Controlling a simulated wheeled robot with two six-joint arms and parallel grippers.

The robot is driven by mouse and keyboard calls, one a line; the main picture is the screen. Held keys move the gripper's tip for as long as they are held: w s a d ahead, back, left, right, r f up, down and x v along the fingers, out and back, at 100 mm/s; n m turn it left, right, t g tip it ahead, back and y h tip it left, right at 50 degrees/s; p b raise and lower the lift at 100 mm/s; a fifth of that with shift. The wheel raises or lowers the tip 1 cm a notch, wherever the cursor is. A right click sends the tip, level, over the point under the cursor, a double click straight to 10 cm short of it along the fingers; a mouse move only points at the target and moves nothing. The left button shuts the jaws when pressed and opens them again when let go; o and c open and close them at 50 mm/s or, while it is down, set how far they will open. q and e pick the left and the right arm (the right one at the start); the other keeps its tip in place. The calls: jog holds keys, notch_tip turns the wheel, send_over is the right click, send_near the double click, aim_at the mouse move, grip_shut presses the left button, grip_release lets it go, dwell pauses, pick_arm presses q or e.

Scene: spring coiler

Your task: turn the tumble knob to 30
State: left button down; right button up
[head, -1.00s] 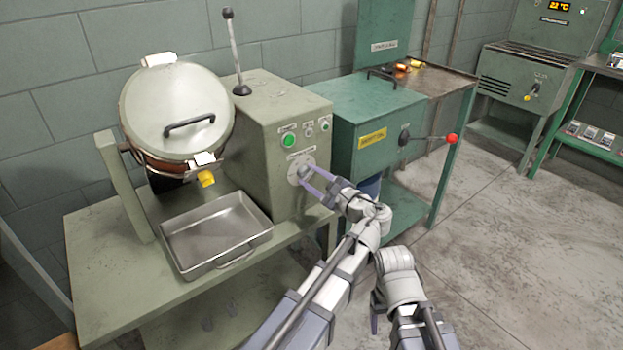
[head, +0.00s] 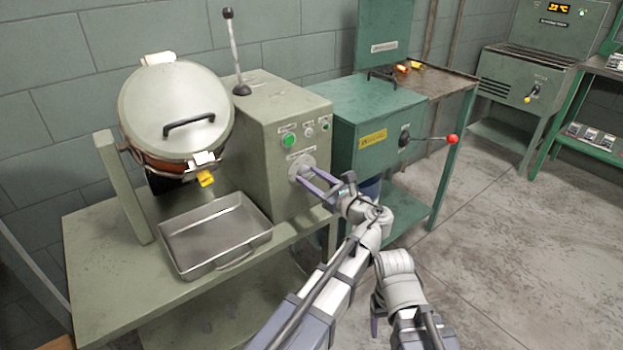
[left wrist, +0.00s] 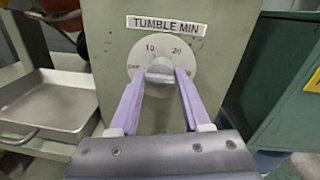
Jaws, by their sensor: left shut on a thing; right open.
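The tumble knob (head: 305,170) sits on the front of the grey-green tumbler housing, on a round pale dial plate (left wrist: 148,50). In the left wrist view the knob (left wrist: 160,66) is grey, under a "TUMBLE MIN" label (left wrist: 166,25). The plate reads OFF, 10 and 20; a mark at lower right is partly covered by a finger. I cannot tell where the knob points. My left gripper (head: 307,176) is shut on the knob, one purple finger on each side. My right gripper (head: 379,322) is open and empty, low at the front, partly hidden by its arm.
A lidded drum (head: 175,105) and a steel tray (head: 165,240) stand left of the housing. A green button (head: 289,140) is above the knob. A green cabinet (head: 350,110) with a red-balled lever (head: 452,139) stands close on the right. The floor at right is clear.

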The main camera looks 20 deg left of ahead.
pick_arm(q)
jog(key=shift+w, duration=0.1)
dwell(0.3)
jog(key=shift+c, duration=2)
grip_release()
